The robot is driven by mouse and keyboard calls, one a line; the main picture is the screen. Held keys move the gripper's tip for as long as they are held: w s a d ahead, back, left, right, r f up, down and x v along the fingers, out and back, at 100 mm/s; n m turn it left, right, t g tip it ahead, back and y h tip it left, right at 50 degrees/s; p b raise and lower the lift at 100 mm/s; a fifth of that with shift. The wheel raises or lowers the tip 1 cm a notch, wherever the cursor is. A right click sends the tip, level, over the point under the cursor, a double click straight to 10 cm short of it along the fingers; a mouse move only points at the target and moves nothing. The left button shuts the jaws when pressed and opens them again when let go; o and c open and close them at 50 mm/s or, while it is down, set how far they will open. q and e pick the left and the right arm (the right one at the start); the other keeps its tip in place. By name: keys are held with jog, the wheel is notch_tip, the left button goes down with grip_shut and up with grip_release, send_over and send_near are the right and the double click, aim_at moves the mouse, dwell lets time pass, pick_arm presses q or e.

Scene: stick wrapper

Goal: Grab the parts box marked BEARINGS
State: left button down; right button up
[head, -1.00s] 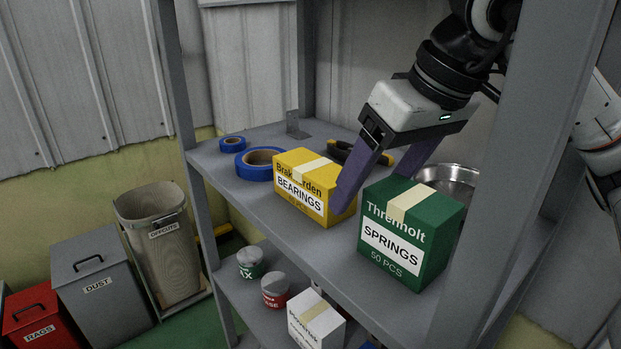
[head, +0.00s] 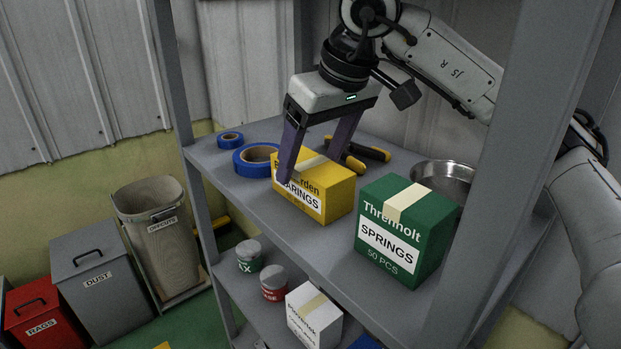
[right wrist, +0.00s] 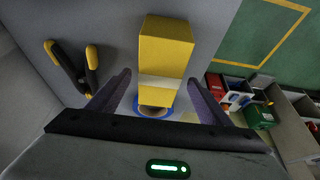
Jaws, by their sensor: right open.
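The yellow parts box marked BEARINGS (head: 328,194) stands on the upper shelf with a pale tape strip across its top. My right gripper (head: 306,166) is open over it. One purple finger hangs in front of the left part of the label, hiding some letters; the other is toward the box's far side, its tip hidden. In the right wrist view the yellow box (right wrist: 166,48) lies between and beyond the two spread fingers (right wrist: 160,78), with a gap on each side. My left gripper is not in view.
The green SPRINGS box (head: 408,228) stands to the right, with a metal bowl (head: 444,174) behind it. Blue tape rolls (head: 241,160) lie left, and yellow-black pliers (head: 371,153) lie behind. A grey shelf post (head: 510,150) rises at right. Cans and a white box (head: 314,318) are below.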

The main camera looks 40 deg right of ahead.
jog(key=shift+x, duration=1.2)
jog(key=shift+s+d+f, duration=0.1)
jog(key=shift+s, duration=0.05)
jog(key=c, duration=1.7)
jog(key=shift+c, duration=0.2)
jog(key=shift+r, duration=0.25)
